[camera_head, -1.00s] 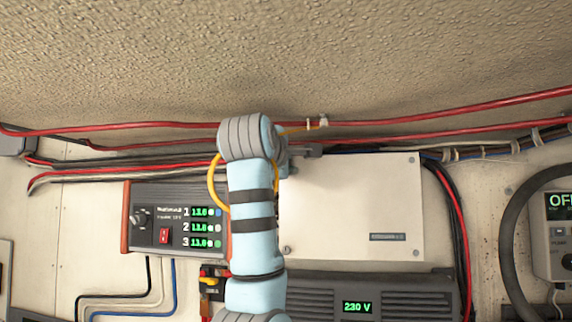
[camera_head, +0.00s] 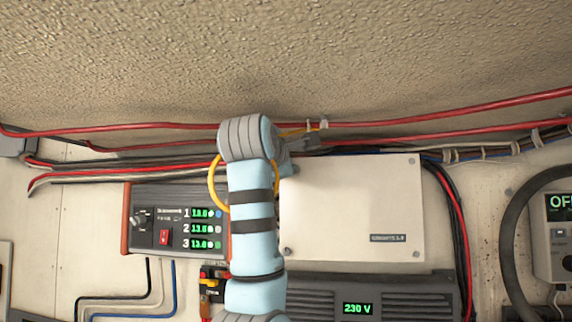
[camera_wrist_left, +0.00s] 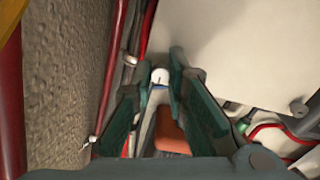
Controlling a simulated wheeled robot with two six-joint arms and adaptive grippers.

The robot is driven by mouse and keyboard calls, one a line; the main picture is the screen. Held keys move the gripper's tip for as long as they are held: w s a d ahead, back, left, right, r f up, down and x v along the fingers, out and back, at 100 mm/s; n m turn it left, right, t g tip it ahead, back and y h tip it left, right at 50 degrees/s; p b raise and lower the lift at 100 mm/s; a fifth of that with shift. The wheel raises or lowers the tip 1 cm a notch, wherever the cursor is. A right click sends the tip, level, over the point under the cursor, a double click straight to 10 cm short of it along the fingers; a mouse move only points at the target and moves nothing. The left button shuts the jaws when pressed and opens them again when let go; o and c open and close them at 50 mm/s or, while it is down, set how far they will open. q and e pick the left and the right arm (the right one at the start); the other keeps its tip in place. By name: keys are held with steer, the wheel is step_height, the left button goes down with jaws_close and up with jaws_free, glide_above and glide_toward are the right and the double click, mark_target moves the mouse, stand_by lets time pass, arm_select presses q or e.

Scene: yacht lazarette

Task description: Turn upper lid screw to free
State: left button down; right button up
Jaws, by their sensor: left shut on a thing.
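The lid is a pale rectangular panel (camera_head: 350,205) on the wall, and it also shows in the left wrist view (camera_wrist_left: 255,50). Screws show at its upper right (camera_head: 412,161), lower right (camera_head: 416,253) and lower left (camera_head: 288,251) corners. The upper left corner is hidden behind my left arm. My left gripper (camera_head: 312,141) is by that corner, its grey fingers pointing right. In the left wrist view its green fingers (camera_wrist_left: 164,68) are closed about a small pale round head with a dark slot, seemingly the upper lid screw (camera_wrist_left: 160,76). My right gripper is out of view.
Red cables (camera_head: 440,112) run along the wall above the lid, close to the gripper. A charger with green displays (camera_head: 178,220) is left of my arm. A 230 V unit (camera_head: 400,300) sits below the lid. A thick dark hose (camera_head: 508,235) curves at right.

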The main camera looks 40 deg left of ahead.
arm_select(q)
steer(key=c, duration=1.6)
jaws_free()
steer(key=v, duration=1.2)
steer(key=shift+d, duration=0.1)
